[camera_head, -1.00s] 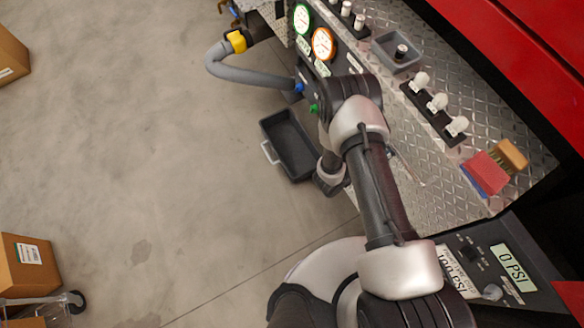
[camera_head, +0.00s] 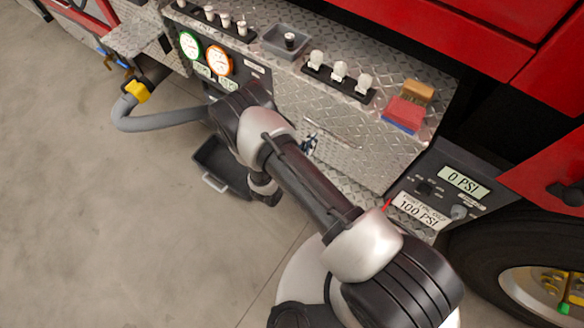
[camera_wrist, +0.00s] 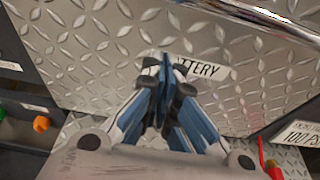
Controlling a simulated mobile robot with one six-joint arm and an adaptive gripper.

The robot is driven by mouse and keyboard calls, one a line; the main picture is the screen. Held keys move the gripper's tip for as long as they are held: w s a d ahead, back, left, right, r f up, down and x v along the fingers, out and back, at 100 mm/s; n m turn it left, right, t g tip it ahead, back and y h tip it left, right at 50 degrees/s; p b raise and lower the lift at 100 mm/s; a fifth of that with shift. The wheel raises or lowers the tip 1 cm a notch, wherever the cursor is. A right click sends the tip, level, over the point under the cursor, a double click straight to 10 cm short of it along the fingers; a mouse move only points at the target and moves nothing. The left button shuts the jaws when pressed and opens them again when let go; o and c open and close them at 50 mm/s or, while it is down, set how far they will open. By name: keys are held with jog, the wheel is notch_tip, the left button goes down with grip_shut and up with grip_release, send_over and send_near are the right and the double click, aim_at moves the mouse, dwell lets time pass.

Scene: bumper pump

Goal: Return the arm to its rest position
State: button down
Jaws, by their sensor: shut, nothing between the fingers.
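My gripper (camera_wrist: 166,85) is shut and empty in the wrist view, its blue-and-black fingers pressed together. It points at a diamond-plate panel with a label (camera_wrist: 208,68) that partly reads "BATTERY"; the fingertips overlap the label's left part, and I cannot tell if they touch. In the head view only a small part of my gripper (camera_head: 309,145) shows past my arm, in front of the bumper's diamond-plate face (camera_head: 350,150). My arm is bent and reaches from the lower right toward the bumper.
A dark bin (camera_head: 222,165) stands on the floor beside my arm. A grey hose (camera_head: 155,122) curves from a yellow fitting (camera_head: 138,91). A brush (camera_head: 418,92), a red sponge (camera_head: 408,113) and a grey tray (camera_head: 272,41) sit on the bumper top. A gauge box (camera_head: 445,190) reads 0 PSI. Floor at left is clear.

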jog(key=p+v, duration=0.2)
jog(key=v, duration=0.8)
jog(key=shift+p, duration=0.4)
jog(key=shift+s, duration=0.15)
